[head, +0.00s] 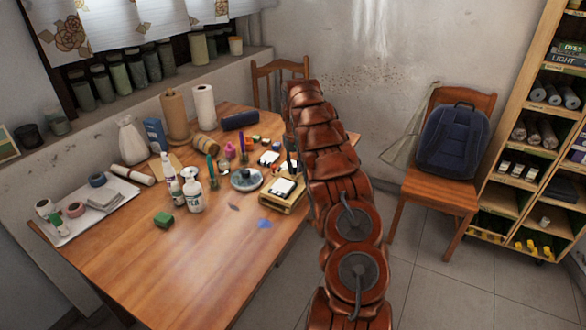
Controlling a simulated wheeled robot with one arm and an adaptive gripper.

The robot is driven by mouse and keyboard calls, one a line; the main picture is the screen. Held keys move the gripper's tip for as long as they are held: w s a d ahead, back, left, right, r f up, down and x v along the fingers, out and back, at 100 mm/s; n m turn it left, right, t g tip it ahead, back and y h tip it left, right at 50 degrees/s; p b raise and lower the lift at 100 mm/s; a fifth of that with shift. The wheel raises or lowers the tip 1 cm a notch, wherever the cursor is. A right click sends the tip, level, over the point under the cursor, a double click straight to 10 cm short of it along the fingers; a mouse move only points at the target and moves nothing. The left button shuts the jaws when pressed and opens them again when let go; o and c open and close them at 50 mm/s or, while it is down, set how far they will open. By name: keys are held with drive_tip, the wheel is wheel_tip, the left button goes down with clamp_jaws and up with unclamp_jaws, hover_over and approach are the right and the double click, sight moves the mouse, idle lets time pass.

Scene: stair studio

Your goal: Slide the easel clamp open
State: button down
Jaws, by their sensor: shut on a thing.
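A small wooden tabletop easel (272,201) lies low near the table's right edge, with a white panel (282,187) on it. My gripper (291,168) shows only as a small dark shape at the easel's upper end, beside my copper-brown arm. It is shut on a part there that appears to be the easel clamp. The clamp itself is too small and too covered by the gripper and arm to make out, so I cannot tell how far along it stands.
The wooden table (200,265) is clear at the front. A chair with a blue backpack (452,142) and a shelf (520,140) stand right of my arm.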

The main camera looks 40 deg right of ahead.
drive_tip(key=shift+w+d+r, duration=0.1)
drive_tip(key=shift+w+d, duration=0.05)
drive_tip(key=shift+d, duration=0.15)
drive_tip(key=c, duration=1.1)
unclamp_jaws()
drive_tip(key=shift+r, duration=3.65)
